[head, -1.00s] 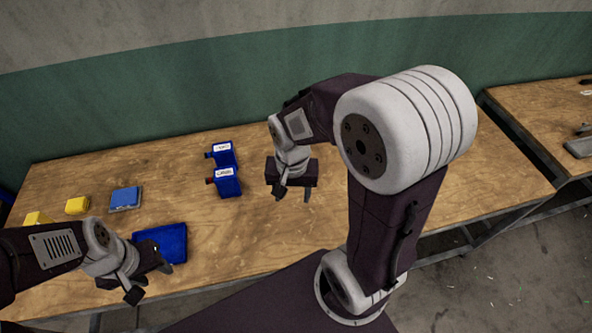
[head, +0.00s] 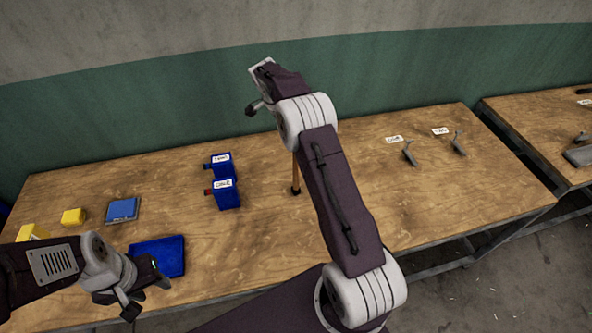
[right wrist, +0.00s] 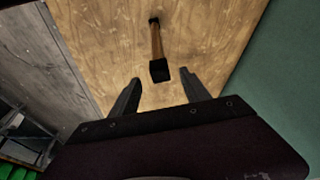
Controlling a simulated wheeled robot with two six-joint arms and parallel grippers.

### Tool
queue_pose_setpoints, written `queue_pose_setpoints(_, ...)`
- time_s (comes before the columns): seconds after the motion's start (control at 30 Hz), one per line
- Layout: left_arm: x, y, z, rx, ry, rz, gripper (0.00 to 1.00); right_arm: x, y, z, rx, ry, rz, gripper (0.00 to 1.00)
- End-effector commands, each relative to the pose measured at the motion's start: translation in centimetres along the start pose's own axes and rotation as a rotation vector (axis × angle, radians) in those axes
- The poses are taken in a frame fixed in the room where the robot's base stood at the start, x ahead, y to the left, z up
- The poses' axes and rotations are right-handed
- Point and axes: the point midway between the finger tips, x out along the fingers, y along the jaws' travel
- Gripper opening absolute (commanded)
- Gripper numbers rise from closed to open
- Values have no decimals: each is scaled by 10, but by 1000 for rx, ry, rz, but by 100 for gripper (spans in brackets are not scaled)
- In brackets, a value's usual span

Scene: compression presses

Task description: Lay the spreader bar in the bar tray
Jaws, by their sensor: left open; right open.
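The spreader bar appears to be the tan bar with black ends (right wrist: 156,42); it lies on the bench in the right wrist view. The bar looks beyond the fingers, not held. A flat blue tray (head: 172,257), possibly the bar tray, is empty at the bench's front left. My left gripper (head: 148,296) is open and empty at that tray's near edge.
Two blue labelled blocks (head: 226,194) stand left of the bar. A blue-grey pad (head: 122,209) and yellow blocks (head: 73,217) are at the left. Two grey handles (head: 409,153) with labels are at the right. The bench middle is largely clear.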

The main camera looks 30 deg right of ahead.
Motion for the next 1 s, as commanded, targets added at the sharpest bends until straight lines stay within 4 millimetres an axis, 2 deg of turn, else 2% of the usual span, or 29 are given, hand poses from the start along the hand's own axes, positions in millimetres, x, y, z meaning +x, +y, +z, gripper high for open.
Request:
queue_pose_setpoints(0.1, -14, 0, -1, 0, 0, 0, 44, 17, 2, -1, 0, -2, 7, 55)
queue_pose_setpoints(0.2, -16, 0, -2, 0, 0, 0, 44, 28, 1, -1, 0, -1, 3, 55)
queue_pose_setpoints(0.33, -18, 0, -2, 0, 0, 0, 44, 32, 1, 0, 0, -1, 3, 55)
queue_pose_setpoints(0.5, -47, 1, -5, 0, 0, 0, 44, 56, 1, -1, -2, -2, 8, 55)
queue_pose_setpoints(0.67, -51, 1, -5, 0, 0, 0, 44, 80, 0, 0, -1, -2, 3, 55)
queue_pose_setpoints(0.87, -49, 1, -5, 0, 0, 0, 44, 84, 0, 1, -1, -1, 1, 55)
queue_pose_setpoints(0.9, -49, 1, -5, 0, 0, 0, 44, 84, 0, 1, -1, -1, 1, 49)
queue_pose_setpoints(1.0, -49, 1, -5, 0, 0, 0, 44, 84, 0, 1, -1, -1, 1, 21)
